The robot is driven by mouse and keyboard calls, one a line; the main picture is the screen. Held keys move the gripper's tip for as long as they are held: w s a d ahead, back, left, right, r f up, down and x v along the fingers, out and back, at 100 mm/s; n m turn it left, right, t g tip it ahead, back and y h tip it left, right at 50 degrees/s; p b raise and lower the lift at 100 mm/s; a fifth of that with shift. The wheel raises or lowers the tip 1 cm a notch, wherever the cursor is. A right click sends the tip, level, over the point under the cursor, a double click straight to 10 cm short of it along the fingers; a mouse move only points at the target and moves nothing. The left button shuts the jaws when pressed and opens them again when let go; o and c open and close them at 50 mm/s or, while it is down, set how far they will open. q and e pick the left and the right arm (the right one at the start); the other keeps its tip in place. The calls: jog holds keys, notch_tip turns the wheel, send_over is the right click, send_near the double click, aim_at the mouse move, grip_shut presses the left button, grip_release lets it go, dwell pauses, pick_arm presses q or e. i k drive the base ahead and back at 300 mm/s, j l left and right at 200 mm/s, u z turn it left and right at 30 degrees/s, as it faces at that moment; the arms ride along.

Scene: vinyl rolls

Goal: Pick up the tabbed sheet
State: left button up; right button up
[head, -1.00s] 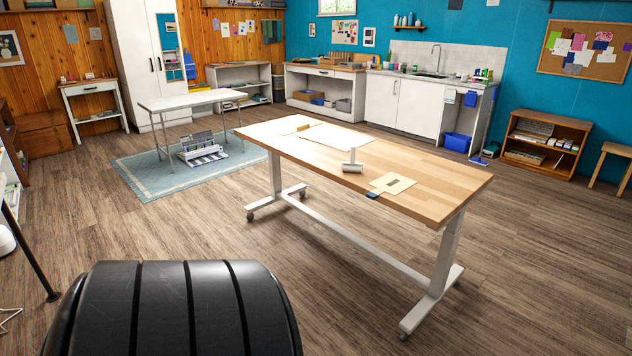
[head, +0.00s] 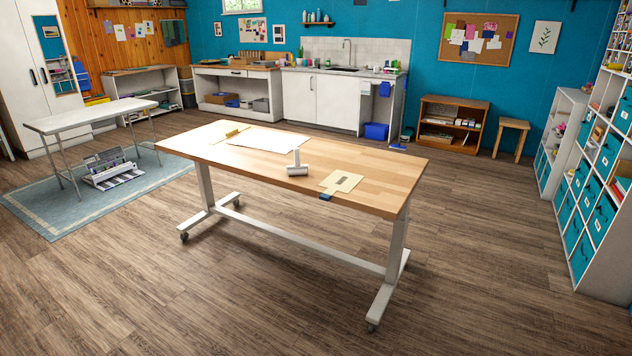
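A roller with an upright handle (head: 297,167) stands between the two sheets. Neither of my grippers is in view.
The table stands on white wheeled legs with a low crossbar (head: 290,243). The wood floor in front and to the right is clear. A white table (head: 90,116) on a rug (head: 38,214) is at left. White shelves (head: 590,185) stand at right.

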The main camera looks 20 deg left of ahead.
aim_at(341, 180)
jog(key=j, duration=1.2)
jog(key=i+l+u, duration=0.1)
jog(key=i, duration=0.35)
jog(key=i+l+u, duration=0.15)
jog(key=i, duration=0.3)
jog(key=i+l+u, duration=0.1)
jog(key=i+l, duration=0.2)
jog(key=i, duration=0.1)
